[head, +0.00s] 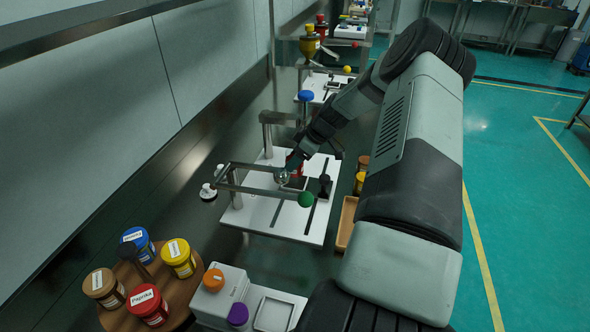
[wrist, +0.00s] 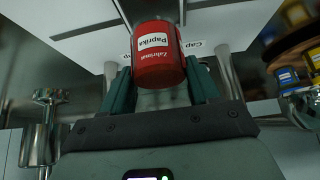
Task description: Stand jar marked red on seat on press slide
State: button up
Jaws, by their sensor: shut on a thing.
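My gripper (head: 292,164) is over the white board (head: 262,215) of the press station and is largely hidden by my own arm in the head view. In the wrist view my gripper (wrist: 160,84) is shut on a red jar (wrist: 157,62) with a white "Paprika" label, held between its two green fingers. Only a sliver of red shows in the head view (head: 298,171). A metal lever with a green ball (head: 305,199) crosses the board beside the gripper. I cannot make out the slide's seat or whether the jar touches it.
A brown round rack (head: 178,290) at lower left holds several jars, including another red Paprika jar (head: 148,305). A black piece (head: 325,186) stands on the board's right. A tan tray (head: 347,222) lies right of it. Further stations with ball-ended levers stand behind.

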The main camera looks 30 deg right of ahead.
jog(key=shift+f, duration=1.9)
jog(key=shift+f, duration=0.15)
jog(key=o, duration=1.1)
jog(key=shift+c, duration=0.2)
jog(key=v, duration=1.2)
